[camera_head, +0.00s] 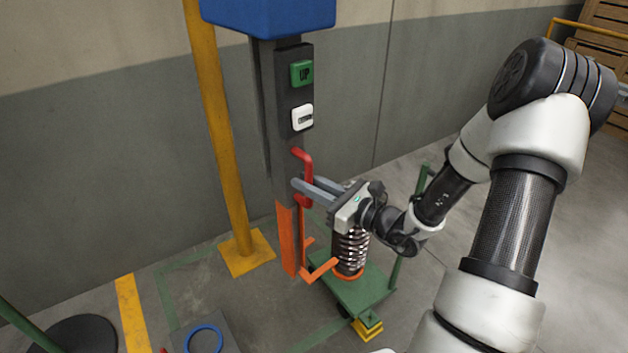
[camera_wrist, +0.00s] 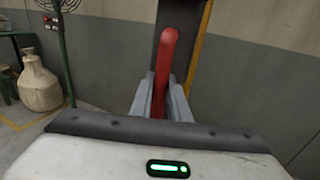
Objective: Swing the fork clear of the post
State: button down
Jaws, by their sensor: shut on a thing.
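My gripper (camera_head: 305,181) is shut on a red handle (camera_head: 304,156) on the front of a dark upright column (camera_head: 284,150). In the wrist view the red handle (camera_wrist: 165,60) stands between the two grey fingers. An orange sleeve (camera_head: 289,240) covers the column's lower part. Orange fork arms (camera_head: 318,270) reach from its foot toward a coil spring (camera_head: 351,250) on a green cart (camera_head: 362,289). Whether they touch the spring I cannot tell. A yellow post (camera_head: 220,130) stands behind and left of the column; part of it shows in the wrist view (camera_wrist: 197,50).
The column carries a green UP button (camera_head: 302,73), a white button (camera_head: 302,117) and a blue housing (camera_head: 268,14) on top. A grey plate with a blue ring (camera_head: 203,339) lies at lower left.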

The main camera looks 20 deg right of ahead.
jog(key=shift+a, duration=0.1)
dwell(0.3)
jog(key=c, duration=1.7)
grip_release()
jog(key=p+v, duration=0.1)
jog(key=v, duration=1.6)
jog(key=shift+s, duration=0.25)
